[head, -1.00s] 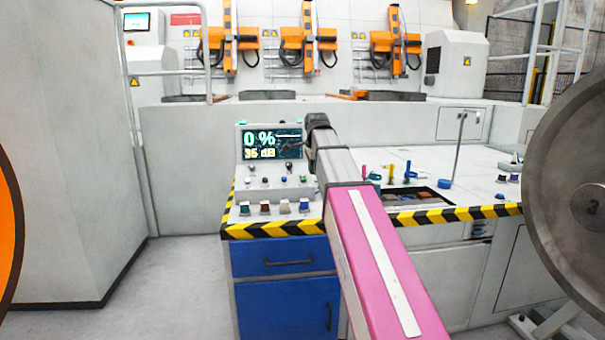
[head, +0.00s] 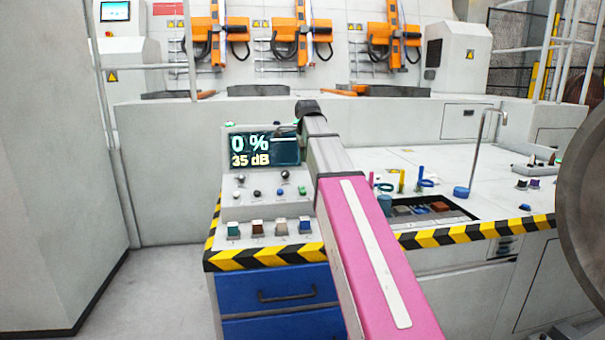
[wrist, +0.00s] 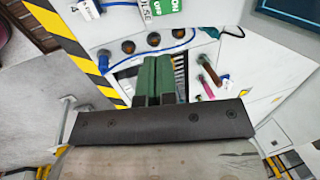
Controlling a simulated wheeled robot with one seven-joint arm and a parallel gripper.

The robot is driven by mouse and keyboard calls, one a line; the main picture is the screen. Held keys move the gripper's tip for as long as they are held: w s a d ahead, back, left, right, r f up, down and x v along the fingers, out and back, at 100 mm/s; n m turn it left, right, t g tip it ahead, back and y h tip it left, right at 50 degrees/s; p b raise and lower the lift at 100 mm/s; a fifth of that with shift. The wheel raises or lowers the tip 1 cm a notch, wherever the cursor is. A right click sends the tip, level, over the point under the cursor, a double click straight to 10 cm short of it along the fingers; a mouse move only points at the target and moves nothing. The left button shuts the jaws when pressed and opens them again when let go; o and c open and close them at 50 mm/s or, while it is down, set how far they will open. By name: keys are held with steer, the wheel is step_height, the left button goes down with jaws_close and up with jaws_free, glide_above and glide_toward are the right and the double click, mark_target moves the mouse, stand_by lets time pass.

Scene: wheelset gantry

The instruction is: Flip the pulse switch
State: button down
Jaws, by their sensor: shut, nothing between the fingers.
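The control console (head: 270,206) stands ahead with a row of small coloured switches (head: 281,229) along its front. Their labels are too small to read in the head view, so I cannot tell which is the pulse switch. In the wrist view, a cut-off label ending in "ULSE" (wrist: 126,4) is at the top edge, beside a green ON/OFF plate (wrist: 160,9). The switch itself is not clearly seen there. My gripper (wrist: 158,58) has its green fingers together, empty, below the label in the picture. In the head view my arm hides the fingers.
The display (head: 263,148) reads 0 % and 35 dB. A black-and-yellow edge (head: 270,255) borders the console front. Right of my arm are a recessed tray (head: 462,214) and a bent metal post (head: 483,145). A large wheel (head: 585,215) stands at the right.

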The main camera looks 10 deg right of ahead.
mark_target(303, 192)
steer(key=x, duration=1.3)
steer(key=shift+f, duration=0.3)
steer(key=shift+s+f+t, duration=0.35)
steer(key=shift+f+t, duration=0.15)
steer(key=shift+t, duration=0.2)
steer(key=shift+f+t, duration=0.25)
steer(key=shift+t, duration=0.55)
steer(key=shift+f, duration=0.15)
